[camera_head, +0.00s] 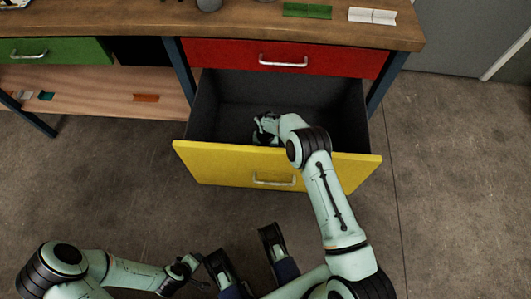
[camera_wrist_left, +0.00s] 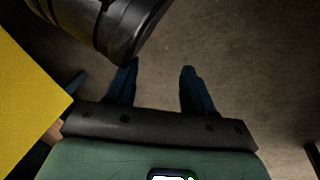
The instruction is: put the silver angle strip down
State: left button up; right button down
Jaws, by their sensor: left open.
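A pale, silver-white angle strip (camera_head: 372,15) lies on the wooden bench top at the upper right of the head view, apart from both grippers. My right arm reaches over the front of the open yellow drawer (camera_head: 215,165). My right gripper (camera_head: 262,130) is inside that drawer, low near its front; its fingers are small and partly hidden, and I see no strip in them. My left gripper (camera_head: 190,275) is low at the bottom of the head view. In the left wrist view its two fingers (camera_wrist_left: 160,85) are spread with only floor between them.
A green angle strip (camera_head: 307,10) lies left of the pale one on the bench (camera_head: 130,20). A closed red drawer (camera_head: 285,58) is above the yellow one. A lower shelf (camera_head: 95,85) at left holds small coloured pieces. Concrete floor (camera_head: 450,190) is clear at right.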

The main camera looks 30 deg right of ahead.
notch_tip(320, 180, down, 3)
jog(key=shift+f+b, duration=0.15)
jog(key=shift+b, duration=0.2)
pick_arm(q)
jog(key=shift+s+a+f+g, duration=0.1)
jog(key=shift+s+f+g, duration=0.2)
jog(key=shift+s+f, duration=0.5)
pick_arm(e)
jog(key=shift+f, duration=0.1)
jog(key=c, duration=1.3)
grip_release()
jog(key=shift+c, duration=0.2)
pick_arm(q)
jog(key=shift+s+f, duration=0.25)
jog(key=shift+s, duration=0.1)
